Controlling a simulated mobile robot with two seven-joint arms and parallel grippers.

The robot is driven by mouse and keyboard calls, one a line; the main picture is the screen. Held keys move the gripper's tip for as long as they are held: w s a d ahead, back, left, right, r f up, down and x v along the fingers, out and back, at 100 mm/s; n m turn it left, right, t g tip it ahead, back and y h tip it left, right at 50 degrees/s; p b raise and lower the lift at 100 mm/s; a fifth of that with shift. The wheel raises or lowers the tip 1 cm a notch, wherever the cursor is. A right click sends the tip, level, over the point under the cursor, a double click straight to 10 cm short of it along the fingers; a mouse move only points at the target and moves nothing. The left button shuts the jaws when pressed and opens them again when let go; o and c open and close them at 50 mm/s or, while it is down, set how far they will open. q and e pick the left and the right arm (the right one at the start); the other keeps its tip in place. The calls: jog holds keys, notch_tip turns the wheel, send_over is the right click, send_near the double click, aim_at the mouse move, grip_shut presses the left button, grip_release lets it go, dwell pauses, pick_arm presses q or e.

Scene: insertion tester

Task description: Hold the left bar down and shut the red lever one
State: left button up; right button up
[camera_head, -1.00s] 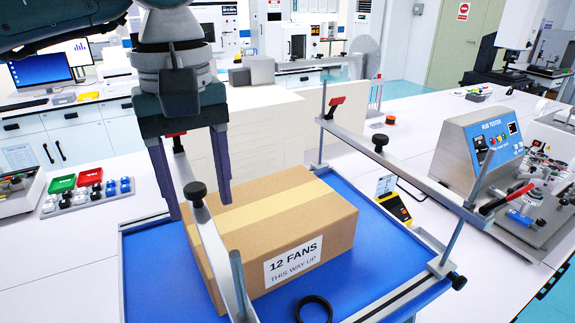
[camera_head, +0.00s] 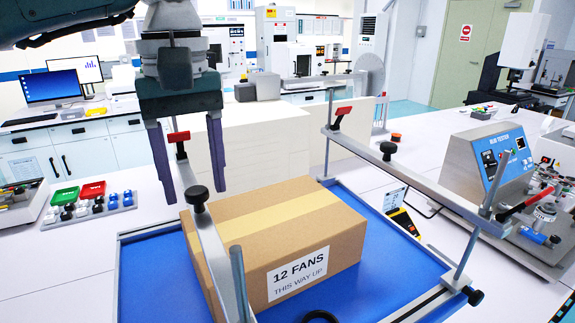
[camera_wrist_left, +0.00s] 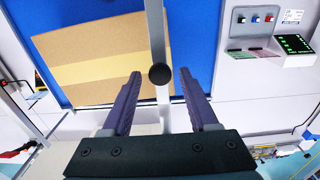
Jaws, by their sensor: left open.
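My left gripper (camera_head: 194,195) is open and empty, pointing down above the left bar (camera_head: 215,255). In the left wrist view its fingertips (camera_wrist_left: 160,74) are on either side of the bar (camera_wrist_left: 156,25) and its black knob (camera_wrist_left: 159,75); contact cannot be told. The bar runs over a cardboard box (camera_head: 265,220) labelled "12 FANS". A red lever (camera_head: 178,137) stands at the left bar's far end; its near end is cut off. The right bar (camera_head: 405,170) has a red lever (camera_head: 343,111) at its far end and a red-and-black one (camera_head: 525,202) at its near end. My right gripper is not seen.
The box sits on a blue tray (camera_head: 150,270). A grey tester (camera_head: 480,160) stands to the right. Red and green bins (camera_head: 92,190) and a rack of small parts stand to the left.

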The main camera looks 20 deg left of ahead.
aim_at(200, 209)
pick_arm(q)
jog(key=shift+f, duration=0.15)
jog(key=shift+f+b, duration=1.1)
jog(key=shift+b, duration=0.05)
grip_shut()
jog(key=shift+f, duration=0.1)
dwell(0.8)
